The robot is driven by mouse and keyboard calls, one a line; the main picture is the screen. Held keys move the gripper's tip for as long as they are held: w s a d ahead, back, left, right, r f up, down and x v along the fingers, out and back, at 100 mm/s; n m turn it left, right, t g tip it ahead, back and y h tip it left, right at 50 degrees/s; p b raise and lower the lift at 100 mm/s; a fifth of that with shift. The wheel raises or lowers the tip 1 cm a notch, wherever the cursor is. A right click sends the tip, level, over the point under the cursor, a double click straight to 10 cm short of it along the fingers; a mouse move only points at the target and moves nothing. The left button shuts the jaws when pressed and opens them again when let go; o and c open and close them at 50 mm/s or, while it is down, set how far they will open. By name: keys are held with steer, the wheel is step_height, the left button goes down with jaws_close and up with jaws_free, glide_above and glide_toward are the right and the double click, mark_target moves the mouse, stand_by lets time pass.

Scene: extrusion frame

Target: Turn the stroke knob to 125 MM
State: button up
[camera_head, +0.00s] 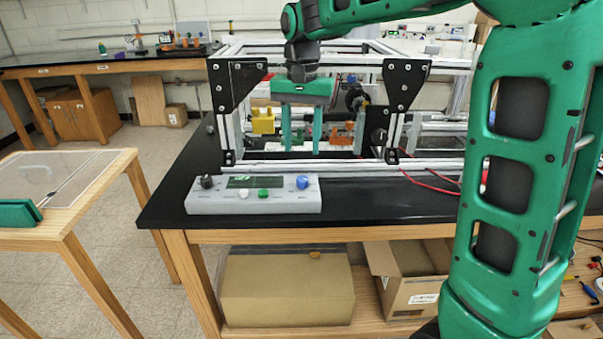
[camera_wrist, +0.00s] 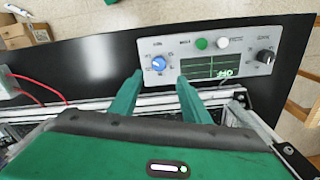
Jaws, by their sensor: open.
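A grey control box (camera_head: 253,202) lies on the black bench top at its front left. It has a blue knob (camera_head: 302,182) at its right end and a black knob (camera_head: 206,182) at its left end. The blue knob (camera_wrist: 158,63) has a white pointer mark in the wrist view. The knob labels are too small to read, so I cannot tell which is the stroke knob. My gripper (camera_head: 301,150) points down with fingers apart, behind and above the box. In the wrist view my fingertips (camera_wrist: 160,76) flank the line to the blue knob without touching it.
A dark display (camera_wrist: 211,68) with unclear green digits and white and green buttons (camera_wrist: 211,43) sit between the knobs. An aluminium extrusion frame (camera_head: 340,167) with black corner plates stands right behind the box. Red wires (camera_head: 430,182) lie to the right.

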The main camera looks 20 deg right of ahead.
mark_target(303, 178)
step_height(303, 178, down, 9)
steer(key=shift+d+f, duration=0.1)
stand_by(0.3)
steer(key=c, duration=1)
